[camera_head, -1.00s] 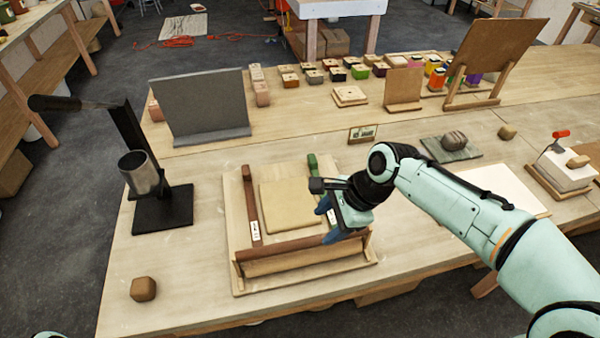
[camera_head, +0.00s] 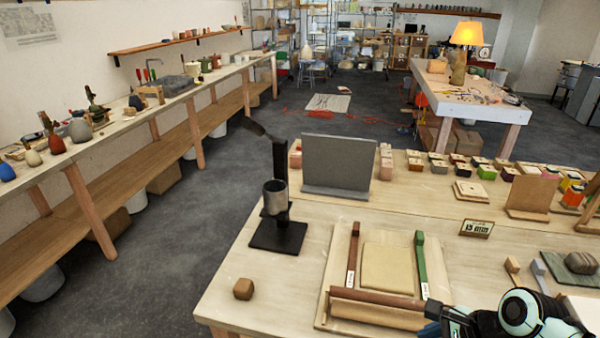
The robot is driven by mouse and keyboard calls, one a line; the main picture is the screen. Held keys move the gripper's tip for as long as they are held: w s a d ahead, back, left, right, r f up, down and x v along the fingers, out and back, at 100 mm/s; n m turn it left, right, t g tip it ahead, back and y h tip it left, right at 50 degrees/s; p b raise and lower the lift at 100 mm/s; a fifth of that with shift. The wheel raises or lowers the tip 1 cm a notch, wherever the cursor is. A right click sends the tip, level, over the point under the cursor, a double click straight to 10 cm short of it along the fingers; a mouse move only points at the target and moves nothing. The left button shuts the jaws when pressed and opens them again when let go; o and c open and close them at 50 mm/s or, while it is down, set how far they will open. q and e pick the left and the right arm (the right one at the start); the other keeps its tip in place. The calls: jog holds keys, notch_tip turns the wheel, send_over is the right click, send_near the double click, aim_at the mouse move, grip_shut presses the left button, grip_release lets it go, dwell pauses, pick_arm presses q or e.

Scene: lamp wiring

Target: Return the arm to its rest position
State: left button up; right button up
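My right arm comes in at the bottom right corner. Its gripper (camera_head: 436,319) is low beside the right end of the board with the clay slab, partly cut off by the frame's bottom edge. Its finger gap is not clear, and I see nothing held in it. My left gripper is out of view. The board (camera_head: 327,312) carries a flat tan slab (camera_head: 387,268), a red-brown strip (camera_head: 352,255), a green strip (camera_head: 420,265) and a brown roller (camera_head: 375,302) across its front.
A black stand with a metal cup (camera_head: 276,197) stands left of the board, with a brown lump (camera_head: 243,288) near the table's front edge. A grey upright panel (camera_head: 337,163) stands behind. A lit lamp (camera_head: 467,36) is on the far table. Floor between the benches is mostly clear.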

jog(key=w+a+f+n+g, duration=0.15)
jog(key=f+n, duration=0.25)
jog(key=f, duration=0.9)
jog(key=w+a+f+n+g, duration=0.1)
jog(key=a+f+n, duration=0.2)
jog(key=f, duration=0.9)
jog(key=s+a+f+n, duration=0.3)
jog(key=s+f+n, duration=0.1)
jog(key=s+f, duration=0.4)
jog(key=s+a+f+n+g, duration=0.1)
jog(key=s+a+f+n, duration=0.2)
jog(key=s+f, duration=0.6)
notch_tip(320, 180, down, 3)
jog(key=shift+s+a+r+n, duration=0.15)
jog(key=shift+a+n, duration=0.2)
jog(key=shift+n, duration=0.75)
